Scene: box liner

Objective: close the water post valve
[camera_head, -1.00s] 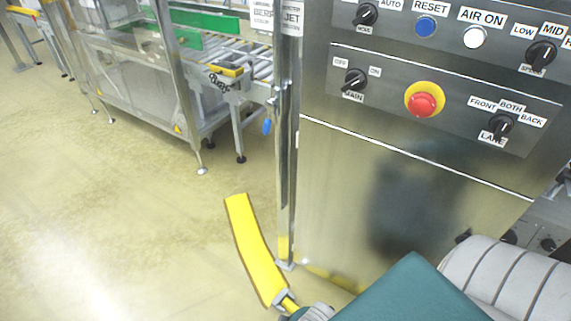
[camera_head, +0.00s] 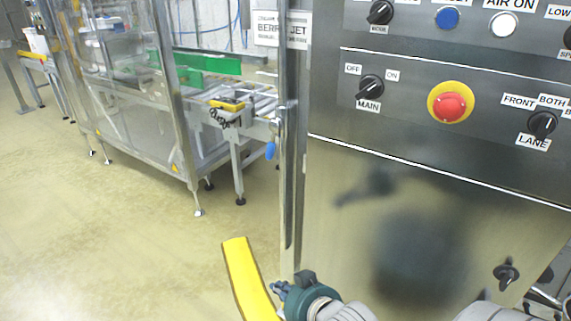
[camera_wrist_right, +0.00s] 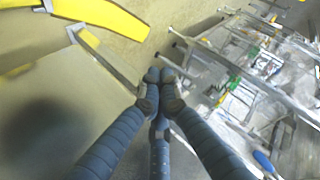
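A blue handle (camera_head: 271,150) hangs beside the upright steel post (camera_head: 287,200), left of the control cabinet. It looks like a valve lever, but the valve body and its setting are too small to tell. A blue handle also shows low right in the right wrist view (camera_wrist_right: 265,162). My right gripper (camera_head: 278,290) is at the bottom centre of the head view, below the blue handle and apart from it. In the wrist view its blue-grey fingers (camera_wrist_right: 160,78) come together at the tips with nothing between them. My left gripper is not in view.
The steel cabinet (camera_head: 400,230) with knobs and a red emergency stop (camera_head: 452,107) fills the right side. A yellow curved piece (camera_head: 245,275) stands near my gripper. A glass-sided conveyor machine (camera_head: 120,110) is behind left. The floor (camera_head: 110,240) is open at lower left.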

